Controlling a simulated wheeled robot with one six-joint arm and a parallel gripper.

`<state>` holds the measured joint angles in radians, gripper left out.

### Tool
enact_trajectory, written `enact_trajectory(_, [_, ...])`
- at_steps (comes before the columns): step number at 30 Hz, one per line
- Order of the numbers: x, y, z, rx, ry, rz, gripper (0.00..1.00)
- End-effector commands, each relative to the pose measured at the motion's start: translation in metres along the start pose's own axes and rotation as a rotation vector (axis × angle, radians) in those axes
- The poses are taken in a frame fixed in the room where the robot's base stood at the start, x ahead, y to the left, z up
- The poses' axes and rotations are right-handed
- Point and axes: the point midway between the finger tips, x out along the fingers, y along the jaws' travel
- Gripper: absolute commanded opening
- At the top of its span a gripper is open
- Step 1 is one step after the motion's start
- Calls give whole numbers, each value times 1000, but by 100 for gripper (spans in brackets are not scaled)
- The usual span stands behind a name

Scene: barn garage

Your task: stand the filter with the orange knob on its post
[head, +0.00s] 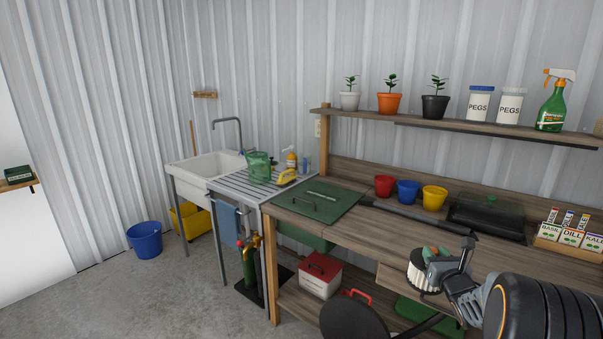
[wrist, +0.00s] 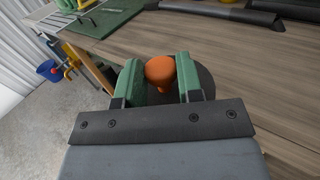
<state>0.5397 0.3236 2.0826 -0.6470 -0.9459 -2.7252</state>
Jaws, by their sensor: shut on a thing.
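The filter (head: 421,274) is a white pleated cylinder held near the front edge of the workbench in the head view. Its orange knob (wrist: 160,72) sits between the green fingers in the wrist view, above a dark round top (wrist: 205,82). My gripper (head: 436,257) is shut on the filter by this knob; it also shows in the wrist view (wrist: 161,84). The filter's pleated side is hidden in the wrist view. I cannot make out the post in either view.
The wooden workbench (head: 350,226) carries a green mat (head: 318,203), red, blue and yellow pots, a dark lidded tray (head: 487,215) and seed packets. A shelf with plants (head: 437,107) hangs above. A red-lidded box (head: 320,277) stands below. Open floor lies left.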

Motion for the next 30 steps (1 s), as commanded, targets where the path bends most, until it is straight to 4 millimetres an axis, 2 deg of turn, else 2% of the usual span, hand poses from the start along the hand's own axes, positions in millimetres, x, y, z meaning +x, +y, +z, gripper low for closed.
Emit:
enact_trajectory(1, [-7,28,-7,5,5,41,0])
enact_trajectory(6, [-36,102,-34,4,5,148,0])
enact_trajectory(9, [-52,136,-45,2,5,201,0])
enact_trajectory(13, [-66,169,-54,1,3,260,0])
enact_trajectory(15, [-69,182,-54,0,0,288,0])
enact_trajectory(19, [-68,197,-51,0,-1,320,0])
enact_trajectory(30, [-68,201,-51,0,-1,329,0])
